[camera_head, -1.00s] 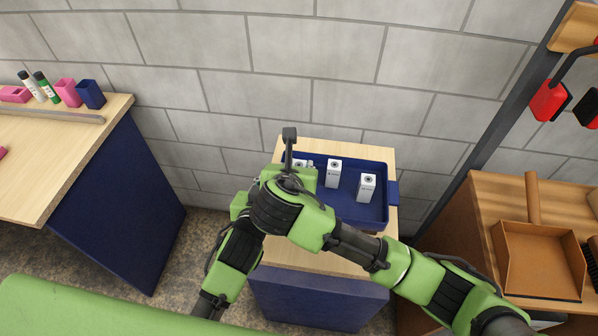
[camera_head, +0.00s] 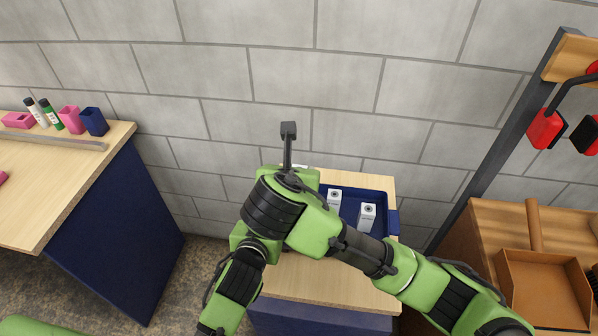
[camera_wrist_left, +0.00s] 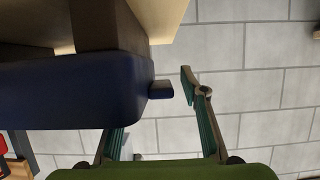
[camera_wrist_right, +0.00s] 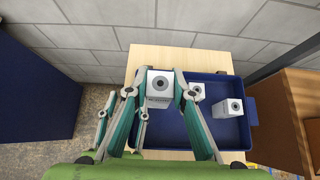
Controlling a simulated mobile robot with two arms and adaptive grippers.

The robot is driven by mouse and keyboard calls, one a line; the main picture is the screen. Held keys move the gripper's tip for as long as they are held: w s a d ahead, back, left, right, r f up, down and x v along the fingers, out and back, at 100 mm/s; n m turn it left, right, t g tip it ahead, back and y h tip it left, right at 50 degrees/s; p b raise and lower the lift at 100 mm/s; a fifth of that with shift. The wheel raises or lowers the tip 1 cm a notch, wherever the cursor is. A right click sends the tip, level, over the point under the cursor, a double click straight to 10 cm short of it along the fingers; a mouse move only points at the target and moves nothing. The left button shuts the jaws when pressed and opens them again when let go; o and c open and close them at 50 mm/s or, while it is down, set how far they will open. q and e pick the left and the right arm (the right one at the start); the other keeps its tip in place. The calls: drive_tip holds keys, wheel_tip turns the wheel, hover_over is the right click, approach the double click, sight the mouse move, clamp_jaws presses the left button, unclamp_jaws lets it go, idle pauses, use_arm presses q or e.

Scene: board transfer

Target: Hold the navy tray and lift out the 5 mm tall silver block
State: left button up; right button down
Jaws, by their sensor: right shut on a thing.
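The navy tray (camera_head: 391,200) stands on a small wooden-topped stand; my arms hide its left part in the head view. My right gripper (camera_wrist_right: 159,88) is shut on a silver-white block (camera_wrist_right: 159,98) with a dark round mark on top. The block appears raised over the tray's left end. Two similar blocks stand in the tray, one in the middle (camera_wrist_right: 196,91) and one at the right (camera_wrist_right: 228,108). Their labels are too small to read. My left gripper (camera_wrist_left: 150,108) has its fingers apart around the tray's end handle (camera_wrist_left: 161,89), with a gap visible beside it.
A wooden table (camera_head: 60,190) with pink and navy cups and marker-like tubes stands at the left. A wooden cabinet (camera_head: 500,215) with an orange-brown dustpan stands at the right. A block wall (camera_head: 330,80) is close behind the stand.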

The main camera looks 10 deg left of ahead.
use_arm(q)
drive_tip(key=v, duration=1.2)
